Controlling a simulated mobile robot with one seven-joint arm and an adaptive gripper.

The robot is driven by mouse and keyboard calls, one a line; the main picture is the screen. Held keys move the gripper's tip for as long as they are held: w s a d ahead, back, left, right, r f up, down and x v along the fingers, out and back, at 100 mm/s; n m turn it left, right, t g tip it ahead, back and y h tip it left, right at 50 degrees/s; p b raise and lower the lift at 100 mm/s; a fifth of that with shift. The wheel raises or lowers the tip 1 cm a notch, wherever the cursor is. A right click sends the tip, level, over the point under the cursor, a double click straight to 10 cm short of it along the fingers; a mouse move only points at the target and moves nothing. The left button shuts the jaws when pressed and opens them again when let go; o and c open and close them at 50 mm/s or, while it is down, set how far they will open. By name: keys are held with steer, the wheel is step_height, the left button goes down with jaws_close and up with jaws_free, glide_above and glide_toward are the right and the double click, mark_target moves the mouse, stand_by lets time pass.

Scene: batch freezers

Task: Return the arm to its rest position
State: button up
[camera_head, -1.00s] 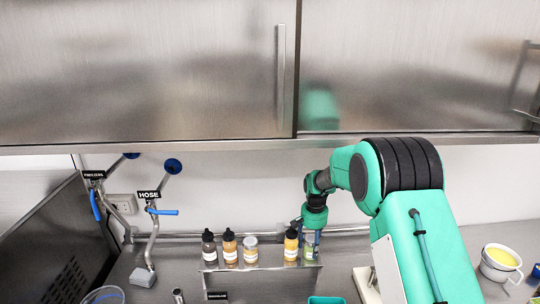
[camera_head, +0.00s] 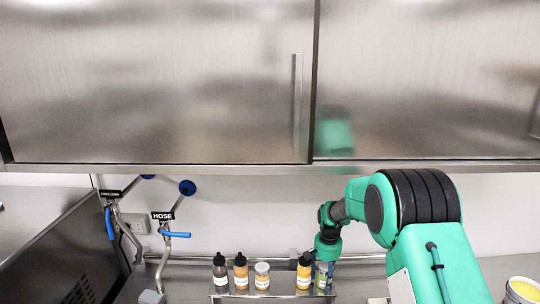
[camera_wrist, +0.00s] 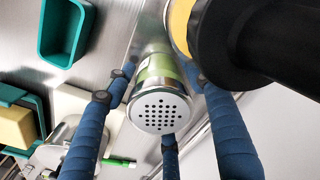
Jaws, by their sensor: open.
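My gripper (camera_head: 326,266) hangs at the right end of a small shelf of bottles, with my green arm reaching in from the right. In the wrist view, its blue-wrapped fingers (camera_wrist: 160,88) are open and spread around a metal shaker (camera_wrist: 158,112) with a perforated lid and a green label. I cannot tell whether any finger touches the shaker. In the head view the shaker (camera_head: 323,279) is partly hidden by the gripper.
A yellow bottle with a black cap (camera_head: 304,273) stands close left of the gripper, with other bottles further left. A hose (camera_head: 165,265) hangs left. Steel cabinets (camera_head: 160,80) overhang the wall. A yellow-filled container (camera_head: 523,291) is at right. A teal tray (camera_wrist: 65,32) shows in the wrist view.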

mark_target(327, 266)
steer(key=r, duration=0.3)
steer(key=r+t, duration=0.1)
steer(key=r, duration=0.1)
steer(key=r+t, duration=0.1)
steer(key=r, duration=0.2)
steer(key=shift+s+d+r, duration=0.2)
steer(key=shift+s+r, duration=0.1)
steer(key=shift+r, duration=0.05)
steer(key=s+d+r+t+b, duration=0.2)
steer(key=s+d+r+b, duration=0.15)
steer(key=d+r, duration=0.4)
steer(key=s+a+r+n+b, duration=0.1)
steer(key=s+a+r, duration=0.1)
steer(key=s+r, duration=0.4)
steer(key=s+a+r, duration=0.2)
steer(key=s+r, duration=0.1)
steer(key=s, duration=0.6)
steer(key=s+a+n+b, duration=0.1)
steer(key=s+a, duration=0.1)
steer(key=s, duration=1.2)
steer(key=s+a+n+t+b, duration=0.1)
steer(key=s+a+n+b, duration=0.1)
steer(key=s, duration=1.2)
steer(key=shift+s+f+n, duration=0.3)
steer(key=shift+s+f, duration=0.05)
